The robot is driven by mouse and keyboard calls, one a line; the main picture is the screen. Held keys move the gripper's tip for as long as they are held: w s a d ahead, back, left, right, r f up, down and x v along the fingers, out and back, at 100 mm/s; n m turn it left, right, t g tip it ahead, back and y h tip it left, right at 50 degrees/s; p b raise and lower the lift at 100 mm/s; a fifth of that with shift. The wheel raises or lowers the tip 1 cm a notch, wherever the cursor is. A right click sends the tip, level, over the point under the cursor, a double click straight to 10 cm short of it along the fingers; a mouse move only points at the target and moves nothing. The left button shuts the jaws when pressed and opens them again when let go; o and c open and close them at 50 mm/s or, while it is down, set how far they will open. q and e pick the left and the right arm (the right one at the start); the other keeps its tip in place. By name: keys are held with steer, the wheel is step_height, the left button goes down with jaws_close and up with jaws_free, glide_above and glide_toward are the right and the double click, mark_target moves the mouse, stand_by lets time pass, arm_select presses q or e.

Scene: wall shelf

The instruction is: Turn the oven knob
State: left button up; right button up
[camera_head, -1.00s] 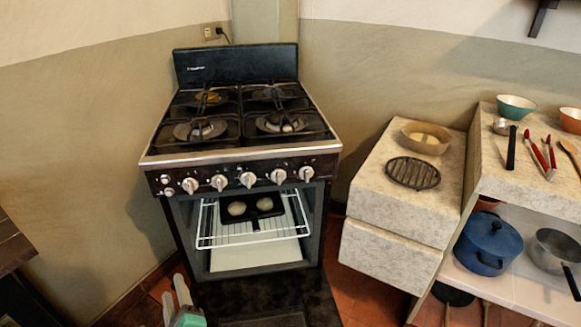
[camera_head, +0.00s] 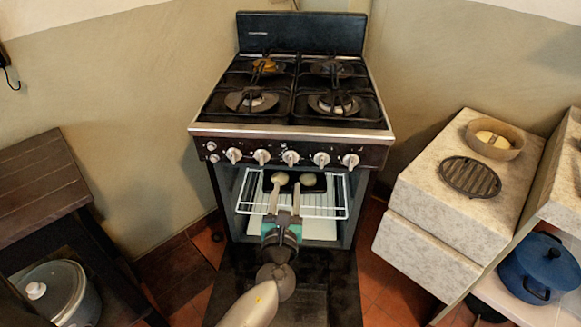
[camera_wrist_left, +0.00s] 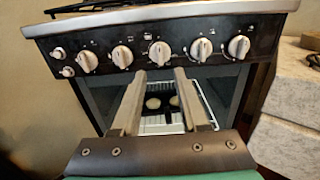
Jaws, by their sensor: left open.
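The oven (camera_head: 290,128) stands against the wall with its door folded down. A row of several pale knobs (camera_head: 290,158) runs along its black front panel; they also show in the left wrist view (camera_wrist_left: 160,52). My left gripper (camera_head: 284,190) is open and empty, in front of the oven opening and below the knob row, touching no knob that I can see. In the left wrist view its fingers (camera_wrist_left: 155,95) point up toward the middle knobs. My right gripper is not in view.
The open oven door (camera_head: 285,290) lies low in front. Inside, a wire rack (camera_head: 325,207) holds a dark tray with pale round items. A stone counter (camera_head: 420,195) with a bowl (camera_head: 495,140) stands right; a dark wooden table (camera_head: 40,180) stands left.

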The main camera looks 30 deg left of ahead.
mark_target(290, 162)
arm_select(q)
steer(key=b+x, duration=0.1)
steer(key=x, duration=0.6)
steer(key=shift+w+a, duration=0.15)
steer(key=shift+w, duration=0.2)
steer(key=shift+w+a, duration=0.15)
steer(key=shift+w, duration=0.25)
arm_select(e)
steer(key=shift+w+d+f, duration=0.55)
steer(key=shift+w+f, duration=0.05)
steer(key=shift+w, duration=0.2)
arm_select(q)
steer(key=shift+c, duration=0.3)
jaws_close()
